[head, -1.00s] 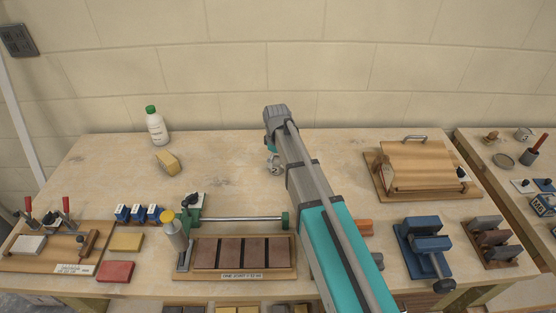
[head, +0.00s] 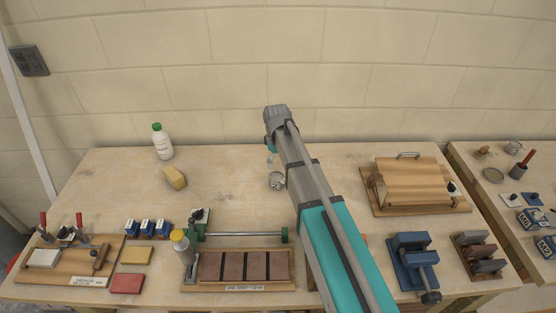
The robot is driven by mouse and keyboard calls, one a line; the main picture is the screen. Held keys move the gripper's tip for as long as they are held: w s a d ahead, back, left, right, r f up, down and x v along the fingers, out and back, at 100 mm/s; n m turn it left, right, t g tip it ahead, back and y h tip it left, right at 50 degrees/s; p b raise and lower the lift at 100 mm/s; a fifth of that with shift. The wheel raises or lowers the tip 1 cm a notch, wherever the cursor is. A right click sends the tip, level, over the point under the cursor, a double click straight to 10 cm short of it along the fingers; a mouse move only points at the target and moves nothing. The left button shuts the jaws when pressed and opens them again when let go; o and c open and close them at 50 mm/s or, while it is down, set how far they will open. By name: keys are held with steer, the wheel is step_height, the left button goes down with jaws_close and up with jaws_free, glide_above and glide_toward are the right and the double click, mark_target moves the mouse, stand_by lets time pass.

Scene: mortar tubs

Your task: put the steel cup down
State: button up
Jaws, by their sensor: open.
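The steel cup (head: 277,181) is a small grey metal vessel on the bare wood of the bench, left of my arm in the head view. Its right side is close to the arm's outline, and its exact tilt is too small to tell. My gripper (head: 271,153) shows only in part, below the wrist and just above the cup in the picture. It is open, and a gap shows between it and the cup. Most of its fingers are too small or hidden to make out.
A tile fixture (head: 240,287) lies in front, a wooden press (head: 415,186) and blue vice (head: 412,262) to the right. Bare bench (head: 225,165) surrounds the cup's left.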

steer(key=shift+r+p, duration=0.45)
steer(key=shift+r, duration=0.25)
steer(key=s+d+m, duration=0.5)
steer(key=s+d, duration=0.3)
steer(key=s, duration=0.2)
steer(key=s+d+m, duration=0.6)
steer(key=s+d, duration=0.1)
steer(key=s, duration=0.3)
steer(key=shift+s+d, duration=0.3)
steer(key=shift+d, duration=0.05)
